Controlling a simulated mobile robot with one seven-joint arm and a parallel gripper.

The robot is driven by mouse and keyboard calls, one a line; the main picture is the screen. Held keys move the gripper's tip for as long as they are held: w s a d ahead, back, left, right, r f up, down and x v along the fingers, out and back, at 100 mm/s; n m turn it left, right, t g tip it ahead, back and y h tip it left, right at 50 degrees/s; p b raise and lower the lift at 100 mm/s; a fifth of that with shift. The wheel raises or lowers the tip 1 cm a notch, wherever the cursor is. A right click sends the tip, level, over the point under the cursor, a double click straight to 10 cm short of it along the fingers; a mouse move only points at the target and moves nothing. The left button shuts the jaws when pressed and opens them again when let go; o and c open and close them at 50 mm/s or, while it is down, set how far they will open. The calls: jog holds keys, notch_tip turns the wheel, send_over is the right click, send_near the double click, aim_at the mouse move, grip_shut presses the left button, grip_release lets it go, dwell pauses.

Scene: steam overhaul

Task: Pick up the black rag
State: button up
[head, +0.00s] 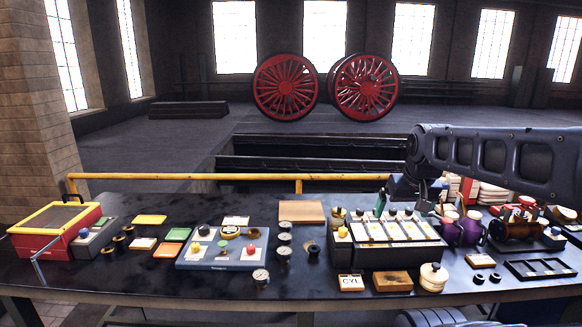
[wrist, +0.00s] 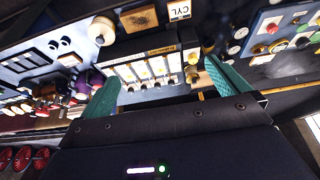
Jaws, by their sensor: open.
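I cannot make out a black rag for certain in either view. A stack of folded cloths, white and reddish (head: 492,193), lies at the back right of the bench in the head view, partly behind my arm. My gripper (head: 408,203) is above the back of a black sorting rack (head: 400,257). In the wrist view my gripper (wrist: 160,72) has its two teal fingers wide apart with nothing between them. The rack (wrist: 148,48) shows beyond the fingertips.
The dark bench (head: 130,275) is crowded. A red and yellow box (head: 55,235) stands at the left, a blue tray (head: 222,262) left of centre, and purple jugs (head: 470,230) right of the rack. A yellow rail (head: 200,177) runs behind. Some bare bench shows between the items.

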dwell(0.5)
jog(key=w+a+n+g+h, duration=0.2)
jog(key=w+n, duration=0.8)
jog(key=w, duration=1.9)
jog(key=w+a+f+n+g, duration=0.1)
jog(key=w+f+n, duration=0.1)
jog(key=w+f, duration=0.35)
jog(key=w+a+f+n, duration=0.1)
jog(key=w+f+n, duration=0.15)
jog(key=w, duration=0.55)
jog(key=w+f+n, duration=0.1)
jog(key=w+f, duration=0.2)
jog(key=f, duration=0.3)
jog(key=w+a+f+n+h, duration=0.1)
jog(key=w+f+n, duration=0.1)
jog(key=w+f, duration=0.2)
jog(key=w+f+n+g, duration=0.1)
jog(key=w+f, duration=0.3)
jog(key=f, duration=0.5)
jog(key=shift+a+n, duration=0.25)
jog(key=shift+n, duration=0.2)
jog(key=shift+d+x, duration=0.2)
jog(key=shift+x, duration=2.8)
jog(key=shift+w+r, duration=0.1)
jog(key=shift+w, duration=0.05)
jog(key=c, duration=0.8)
jog(key=shift+r, duration=0.1)
